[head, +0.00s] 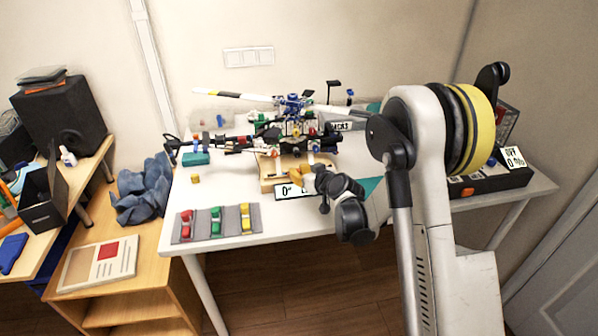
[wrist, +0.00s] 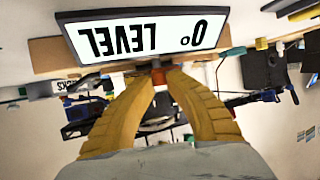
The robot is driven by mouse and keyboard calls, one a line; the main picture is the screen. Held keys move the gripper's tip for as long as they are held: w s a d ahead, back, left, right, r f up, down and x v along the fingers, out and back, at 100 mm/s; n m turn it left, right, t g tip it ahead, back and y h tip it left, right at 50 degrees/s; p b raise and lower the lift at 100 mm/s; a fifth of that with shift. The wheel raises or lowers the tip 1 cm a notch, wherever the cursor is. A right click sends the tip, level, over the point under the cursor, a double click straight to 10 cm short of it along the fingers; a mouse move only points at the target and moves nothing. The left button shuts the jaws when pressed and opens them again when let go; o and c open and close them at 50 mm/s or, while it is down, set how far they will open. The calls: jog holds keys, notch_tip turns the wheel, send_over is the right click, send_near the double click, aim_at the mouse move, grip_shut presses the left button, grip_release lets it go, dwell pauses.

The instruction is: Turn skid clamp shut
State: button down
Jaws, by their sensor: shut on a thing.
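A model helicopter (head: 295,125) stands over a wooden stand (head: 268,183) on the white table. A "0° LEVEL" sign (head: 290,192) is at the stand's front; it appears upside down in the wrist view (wrist: 145,35). My gripper (head: 305,165) reaches in at the stand behind the sign. In the wrist view its two yellow fingers meet at the tips (wrist: 160,72), shut on a small reddish-brown piece (wrist: 158,77), apparently the skid clamp. The fingers cover most of it, so its turn angle cannot be told. The clamp is not clear in the head view.
A grey mat (head: 217,223) with red, green and yellow pieces lies at the table's front left. A small yellow cube (head: 195,178) and a teal block (head: 195,159) lie left of the stand. A black box (head: 490,180) with a sign is at the right.

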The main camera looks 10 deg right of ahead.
jog(key=m+h, duration=0.4)
jog(key=h, duration=0.1)
jog(key=shift+a+t, duration=0.3)
jog(key=shift+t, duration=0.1)
jog(key=m+g+h, duration=0.1)
jog(key=m+h, duration=0.3)
jog(key=shift+a, duration=0.15)
jog(key=m+g+h, duration=0.3)
jog(key=m+h, duration=0.2)
jog(key=shift+w, duration=0.15)
jog(key=shift+m+g+h, duration=0.6)
jog(key=shift+m+g, duration=0.2)
jog(key=shift+g, duration=0.1)
jog(key=shift+f, duration=0.1)
